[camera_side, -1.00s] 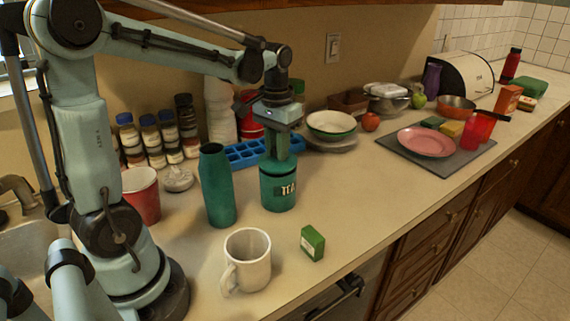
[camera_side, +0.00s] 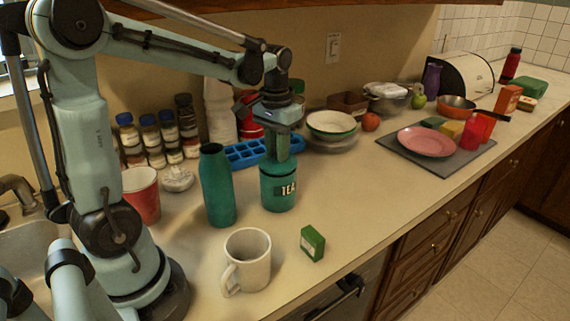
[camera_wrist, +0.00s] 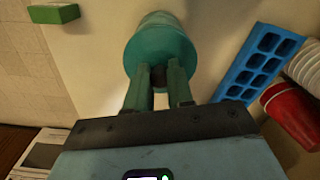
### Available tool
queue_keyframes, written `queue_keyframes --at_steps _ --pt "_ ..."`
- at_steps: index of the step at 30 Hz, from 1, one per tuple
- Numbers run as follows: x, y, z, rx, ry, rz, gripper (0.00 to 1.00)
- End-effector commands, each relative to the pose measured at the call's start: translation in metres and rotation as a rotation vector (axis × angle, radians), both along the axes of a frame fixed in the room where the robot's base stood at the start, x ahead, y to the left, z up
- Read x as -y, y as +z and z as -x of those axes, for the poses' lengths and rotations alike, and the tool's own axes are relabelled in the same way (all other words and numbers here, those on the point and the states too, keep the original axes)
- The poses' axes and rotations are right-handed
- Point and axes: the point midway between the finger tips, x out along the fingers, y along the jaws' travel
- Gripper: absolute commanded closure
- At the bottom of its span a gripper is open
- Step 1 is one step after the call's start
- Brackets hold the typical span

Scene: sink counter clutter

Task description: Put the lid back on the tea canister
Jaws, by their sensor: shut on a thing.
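The teal tea canister (camera_side: 279,194) stands upright on the counter, its TEA label facing the side camera. The teal lid (camera_wrist: 160,52) shows as a round disc with a dark knob (camera_wrist: 158,76) in the wrist view. In the side view the lid is at the canister's mouth, lined up with the body. I cannot tell whether its rim is fully seated. My gripper (camera_side: 278,158) points down over the canister. Its two fingers (camera_wrist: 160,82) are shut on the lid's knob, which they partly hide.
A tall teal bottle (camera_side: 217,187) stands close left of the canister. A blue ice tray (camera_side: 245,153) lies behind it. A white mug (camera_side: 247,262) and a green box (camera_side: 312,243) are in front. The counter to the right of the canister is clear.

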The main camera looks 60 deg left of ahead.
Motion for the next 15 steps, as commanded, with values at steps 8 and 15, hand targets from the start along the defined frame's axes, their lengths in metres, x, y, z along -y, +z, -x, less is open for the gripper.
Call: queue_keyframes --at_steps 8,15 --pt "0.0 -0.0004 0.0 0.0 0.0 0.0 1.0" --pt "0.0 -0.0003 0.0 0.0 0.0 0.0 0.58"
